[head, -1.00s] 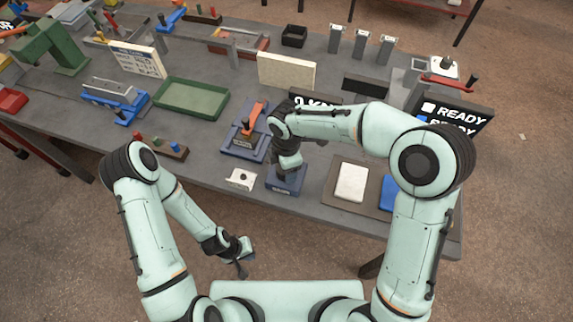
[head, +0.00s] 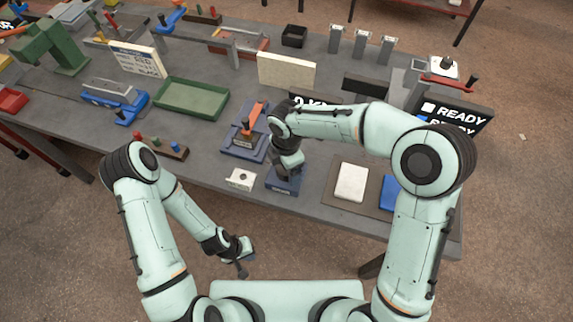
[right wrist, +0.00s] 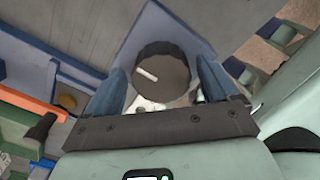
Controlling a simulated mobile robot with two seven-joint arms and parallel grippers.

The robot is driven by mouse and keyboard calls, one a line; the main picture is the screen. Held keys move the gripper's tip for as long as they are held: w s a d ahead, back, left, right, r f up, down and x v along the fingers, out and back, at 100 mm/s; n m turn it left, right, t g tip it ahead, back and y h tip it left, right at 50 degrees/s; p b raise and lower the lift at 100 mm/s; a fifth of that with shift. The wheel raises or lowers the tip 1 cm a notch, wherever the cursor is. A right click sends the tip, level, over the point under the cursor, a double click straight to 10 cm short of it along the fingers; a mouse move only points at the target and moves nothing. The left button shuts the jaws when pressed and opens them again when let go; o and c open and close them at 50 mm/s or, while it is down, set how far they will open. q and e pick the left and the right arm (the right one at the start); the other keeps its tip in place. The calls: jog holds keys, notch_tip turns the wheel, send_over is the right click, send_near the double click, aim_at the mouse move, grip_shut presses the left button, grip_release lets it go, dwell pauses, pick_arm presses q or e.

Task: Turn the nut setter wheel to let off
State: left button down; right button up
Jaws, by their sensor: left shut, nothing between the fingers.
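The nut setter wheel is a dark round knob (right wrist: 165,78) with a white mark on its top, on a blue base plate. In the head view the blue base (head: 282,186) stands near the bench's front edge, and my right gripper (head: 287,170) hides the wheel. In the right wrist view the two blue fingers of the right gripper (right wrist: 162,88) stand on either side of the wheel, with narrow gaps visible. It looks open around the wheel. My left gripper (head: 242,262) is shut and empty, over the floor in front of the bench.
A blue fixture with an orange lever (head: 250,125) stands just left of the wheel base. A white block (head: 240,179) lies at the front edge. A tray with a white pad (head: 351,182) lies to the right. A READY board (head: 452,113) and a green tray (head: 190,98) stand farther off.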

notch_tip(320, 180, up, 13)
jog(key=shift+r, duration=0.15)
dwell(0.6)
dwell(0.4)
